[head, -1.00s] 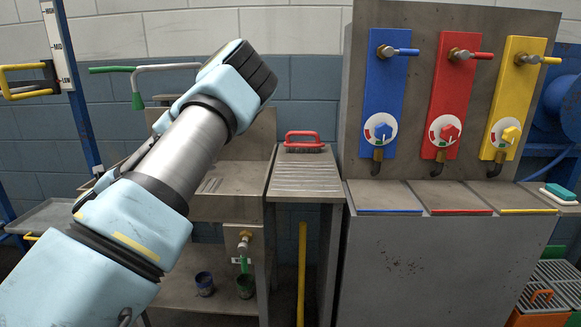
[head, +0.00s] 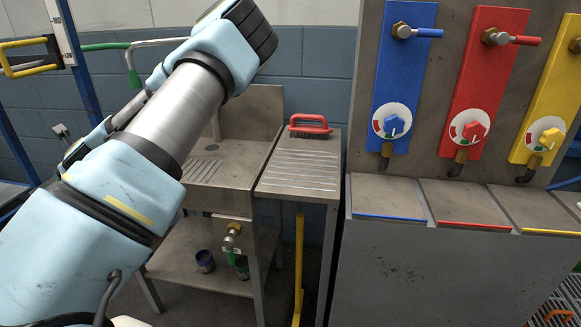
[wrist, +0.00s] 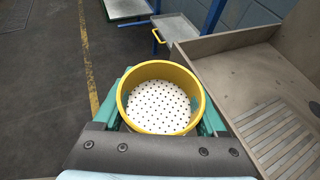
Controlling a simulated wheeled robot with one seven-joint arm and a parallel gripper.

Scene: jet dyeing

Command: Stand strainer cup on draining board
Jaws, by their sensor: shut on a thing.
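The strainer cup (wrist: 160,104) shows in the wrist view as a yellow round cup with a white perforated bottom. My gripper (wrist: 162,100) is shut on it, with a green finger on either side of the cup. The cup looks upright and is held in the air over the floor, left of the sink. In the head view my arm hides the gripper and the cup. The draining board (head: 300,173) is a ribbed metal surface right of the sink. A red-handled brush (head: 310,126) lies at its back edge; the rest of its top is bare.
The steel sink (head: 215,160) stands left of the board, and its raised wall (wrist: 215,46) is close right of the cup. Blue, red and yellow valve panels (head: 402,75) rise to the right. Two small pots (head: 205,261) sit on the lower shelf.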

